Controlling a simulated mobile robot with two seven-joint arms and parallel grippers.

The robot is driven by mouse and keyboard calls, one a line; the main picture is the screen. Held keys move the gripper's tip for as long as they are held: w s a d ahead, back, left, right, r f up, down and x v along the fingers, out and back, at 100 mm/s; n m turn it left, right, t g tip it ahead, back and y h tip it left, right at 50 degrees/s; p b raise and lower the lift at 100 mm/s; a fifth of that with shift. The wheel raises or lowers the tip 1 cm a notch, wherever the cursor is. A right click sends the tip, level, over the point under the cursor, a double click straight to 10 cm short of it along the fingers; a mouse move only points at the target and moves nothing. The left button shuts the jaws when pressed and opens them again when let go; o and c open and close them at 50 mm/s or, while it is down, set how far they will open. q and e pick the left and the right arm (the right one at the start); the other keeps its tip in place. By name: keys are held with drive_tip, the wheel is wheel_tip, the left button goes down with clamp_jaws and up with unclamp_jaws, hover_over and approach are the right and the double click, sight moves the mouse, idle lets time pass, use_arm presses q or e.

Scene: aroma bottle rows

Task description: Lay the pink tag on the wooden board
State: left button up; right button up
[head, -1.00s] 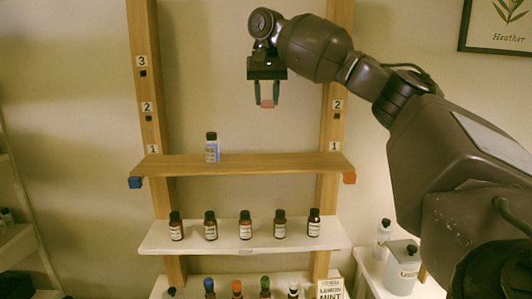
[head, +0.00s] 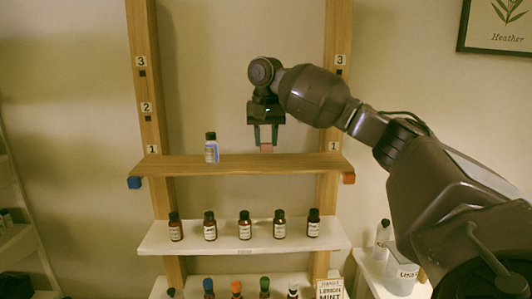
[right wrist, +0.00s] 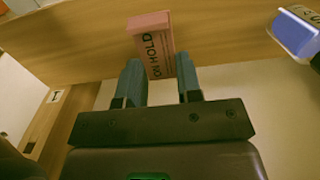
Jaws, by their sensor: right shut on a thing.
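The pink tag (head: 266,148) is held between the fingers of my right gripper (head: 265,136), just above the wooden board (head: 290,164). The board (right wrist: 80,48) lies behind the tag there. I cannot tell for sure whether the tag touches the board. My left gripper is not in view.
A bottle with a black cap and blue-white label (head: 211,148) stands on the board left of the tag. A white shelf (head: 190,243) below carries several brown bottles. Blue (head: 134,182) and orange (head: 349,178) blocks sit at the board's ends. The board is clear right of the gripper.

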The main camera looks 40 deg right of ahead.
sight(266, 161)
drive_tip(key=shift+f, duration=1.95)
drive_tip(key=o, duration=0.9)
wheel_tip(266, 161, up, 12)
